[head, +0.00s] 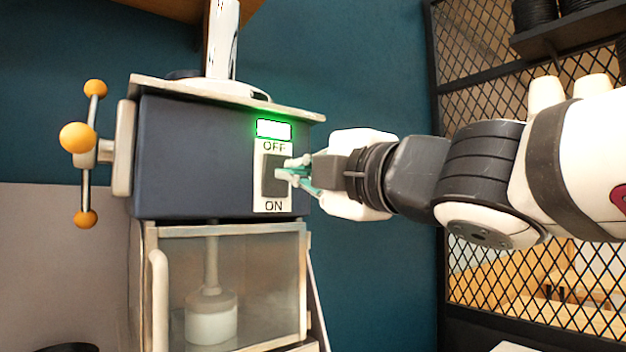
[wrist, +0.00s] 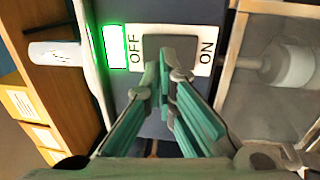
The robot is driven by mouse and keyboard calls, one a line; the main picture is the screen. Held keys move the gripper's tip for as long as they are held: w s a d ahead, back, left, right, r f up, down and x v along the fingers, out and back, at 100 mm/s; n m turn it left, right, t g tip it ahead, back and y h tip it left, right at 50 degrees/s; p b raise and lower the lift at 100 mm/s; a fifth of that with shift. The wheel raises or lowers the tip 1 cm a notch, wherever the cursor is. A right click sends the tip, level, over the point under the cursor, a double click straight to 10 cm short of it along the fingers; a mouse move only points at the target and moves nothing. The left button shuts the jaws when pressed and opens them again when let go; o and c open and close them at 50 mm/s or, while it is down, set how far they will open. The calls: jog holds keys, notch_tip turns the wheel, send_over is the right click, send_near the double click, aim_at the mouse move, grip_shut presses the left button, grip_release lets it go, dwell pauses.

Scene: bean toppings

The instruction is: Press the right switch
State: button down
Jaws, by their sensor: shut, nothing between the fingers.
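The switch (head: 275,176) is a dark rocker on a white plate marked OFF above and ON below. It is on the front of a dark blue machine (head: 190,150), at the right side. A lit rectangle with a green glow (head: 273,129) is just above the plate. My gripper (head: 284,172) is shut and empty, its green fingertips at the rocker's right part. In the wrist view the fingertips (wrist: 171,76) lie over the rocker (wrist: 182,52) and seem to touch it; exact contact cannot be told.
An orange-knobbed handle (head: 78,137) sticks out at the machine's left. Below is a clear-fronted chamber (head: 250,280) with a white cylinder (head: 211,318) inside. A black mesh partition (head: 490,90) and shelf stand at the right.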

aim_at(277, 165)
jog(key=shift+x, duration=1.5)
jog(key=shift+r+p, duration=0.15)
jog(key=shift+p, duration=0.3)
jog(key=shift+w+a+r+p, duration=0.1)
jog(key=shift+r+p, duration=0.1)
jog(key=shift+p, duration=0.85)
jog(key=shift+w+f, duration=0.1)
jog(key=shift+f, duration=0.1)
